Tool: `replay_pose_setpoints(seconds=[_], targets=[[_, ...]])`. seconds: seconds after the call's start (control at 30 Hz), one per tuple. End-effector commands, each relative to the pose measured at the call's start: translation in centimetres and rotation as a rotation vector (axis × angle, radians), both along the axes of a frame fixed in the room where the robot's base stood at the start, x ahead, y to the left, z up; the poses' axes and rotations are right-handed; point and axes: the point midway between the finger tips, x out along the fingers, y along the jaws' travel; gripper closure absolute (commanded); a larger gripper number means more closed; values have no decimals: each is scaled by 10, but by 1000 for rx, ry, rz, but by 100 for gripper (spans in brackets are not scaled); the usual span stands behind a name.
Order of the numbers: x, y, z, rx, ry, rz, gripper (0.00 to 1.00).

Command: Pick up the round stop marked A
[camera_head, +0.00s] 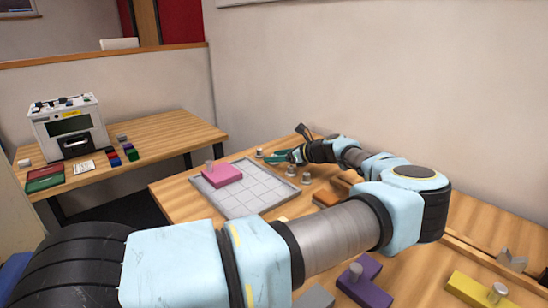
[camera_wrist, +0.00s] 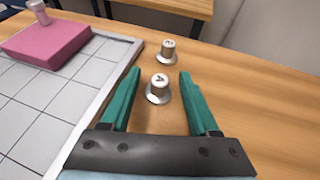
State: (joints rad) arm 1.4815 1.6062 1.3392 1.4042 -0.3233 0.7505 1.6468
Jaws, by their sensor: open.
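My gripper (camera_wrist: 159,76) is open, with two teal fingers pointing down toward the wooden table. A round metal stop (camera_wrist: 158,90) with a flanged base stands upright between the fingertips, with gaps on both sides. The dark mark on its top looks like a tilted A, but is too small to be sure. A second round stop (camera_wrist: 168,50) stands beyond the fingertips; its mark is not readable. In the head view my gripper (camera_head: 276,157) is low over the table, with one stop (camera_head: 259,153) just left of it. The stop between the fingers does not show clearly there.
A grey gridded tray (camera_head: 250,200) lies to the left, holding a pink block (camera_head: 222,176) with a knob. Two more stops (camera_head: 292,171) (camera_head: 306,178) stand near its right edge. Purple (camera_head: 363,284) and yellow (camera_head: 478,291) pieces lie in front. A boxy machine (camera_head: 68,126) stands on another table.

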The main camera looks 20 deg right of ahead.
Motion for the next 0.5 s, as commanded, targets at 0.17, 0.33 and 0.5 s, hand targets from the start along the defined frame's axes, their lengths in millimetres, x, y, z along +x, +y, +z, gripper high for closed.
replay_pose_setpoints(seconds=[0.17, 0.33, 0.5], targets=[[8, 7, -4, 0, 0, 0, 38], [8, 6, -5, 0, 0, -1, 38], [8, 6, -5, 0, 0, 0, 55]])
